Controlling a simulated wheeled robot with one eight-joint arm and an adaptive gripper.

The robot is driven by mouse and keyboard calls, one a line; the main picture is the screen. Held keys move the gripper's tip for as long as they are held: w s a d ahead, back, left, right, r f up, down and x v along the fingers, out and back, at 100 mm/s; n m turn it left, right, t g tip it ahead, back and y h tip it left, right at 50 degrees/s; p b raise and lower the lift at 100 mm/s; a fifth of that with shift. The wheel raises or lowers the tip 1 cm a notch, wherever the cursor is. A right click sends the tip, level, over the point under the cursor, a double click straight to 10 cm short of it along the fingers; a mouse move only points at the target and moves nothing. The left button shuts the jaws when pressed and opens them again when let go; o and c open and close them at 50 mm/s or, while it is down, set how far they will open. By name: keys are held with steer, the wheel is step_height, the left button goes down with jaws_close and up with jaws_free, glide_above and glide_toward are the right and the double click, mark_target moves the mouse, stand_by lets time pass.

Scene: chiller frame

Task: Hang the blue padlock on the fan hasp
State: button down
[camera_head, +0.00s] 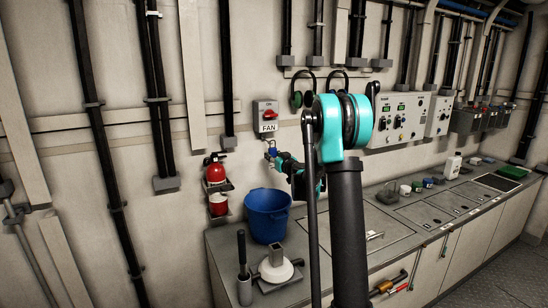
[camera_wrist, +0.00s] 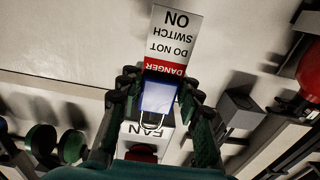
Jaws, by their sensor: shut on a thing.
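My gripper (camera_head: 274,155) is just below the FAN switch box (camera_head: 266,115), which has a red knob (camera_head: 268,114). In the wrist view my gripper (camera_wrist: 160,88) is shut on the blue padlock (camera_wrist: 158,97), one finger on each side of its body. The padlock's shackle (camera_wrist: 150,124) points toward the FAN label (camera_wrist: 146,131). A white and red danger tag (camera_wrist: 174,38) shows beyond the padlock's other end. In the head view the padlock (camera_head: 271,150) is tiny. The hasp is not clearly visible, and I cannot tell whether the shackle touches it.
A blue bucket (camera_head: 268,222) stands on the counter (camera_head: 228,250) below my gripper. Ear defenders (camera_head: 301,91) and a control panel (camera_head: 397,121) are on the wall to the right.

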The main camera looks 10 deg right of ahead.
steer(key=shift+w+a, duration=0.15)
steer(key=shift+w, duration=0.35)
steer(key=shift+w+a+f, duration=0.2)
steer(key=shift+w+f, duration=0.35)
steer(key=shift+w, duration=0.05)
steer(key=c, duration=1)
jaws_free()
steer(key=shift+o, duration=0.2)
